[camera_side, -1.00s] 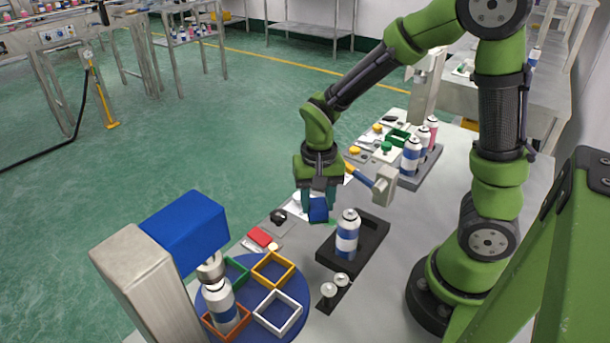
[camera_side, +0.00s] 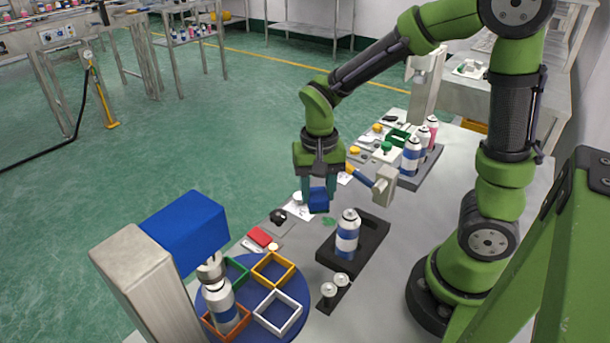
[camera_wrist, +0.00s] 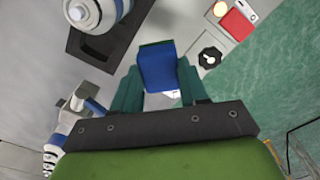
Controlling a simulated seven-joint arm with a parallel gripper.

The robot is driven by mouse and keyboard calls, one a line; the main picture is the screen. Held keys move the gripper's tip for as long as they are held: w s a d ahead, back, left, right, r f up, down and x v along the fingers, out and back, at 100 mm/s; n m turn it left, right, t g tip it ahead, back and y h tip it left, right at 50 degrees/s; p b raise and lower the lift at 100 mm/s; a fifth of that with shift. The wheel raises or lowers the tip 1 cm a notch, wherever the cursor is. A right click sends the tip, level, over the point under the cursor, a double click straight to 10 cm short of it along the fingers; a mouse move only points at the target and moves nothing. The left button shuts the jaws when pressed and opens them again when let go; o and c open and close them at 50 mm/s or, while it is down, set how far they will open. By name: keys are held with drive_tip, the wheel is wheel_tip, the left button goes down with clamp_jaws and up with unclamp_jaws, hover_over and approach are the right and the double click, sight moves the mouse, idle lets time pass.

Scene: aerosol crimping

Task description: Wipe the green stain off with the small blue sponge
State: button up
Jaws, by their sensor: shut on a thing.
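My gripper (camera_side: 318,199) is shut on the small blue sponge (camera_side: 318,203) and holds it above the table. In the wrist view the sponge (camera_wrist: 158,68) is between the two fingers of my gripper (camera_wrist: 158,85). A small green stain (camera_side: 329,221) shows on the grey table, below and to the right of the sponge in the side view, left of the black tray. The sponge appears apart from the stain. I cannot make out the stain in the wrist view.
A black tray (camera_side: 372,250) with a blue-banded can (camera_side: 347,235) stands right of the stain. The blue turntable (camera_side: 295,331) with coloured frames is at front left. Several cans stand behind.

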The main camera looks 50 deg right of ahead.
drive_tip(key=d, duration=0.8)
drive_tip(key=shift+f, duration=3.4)
drive_tip(key=shift+f, duration=1)
drive_tip(key=shift+a, duration=0.1)
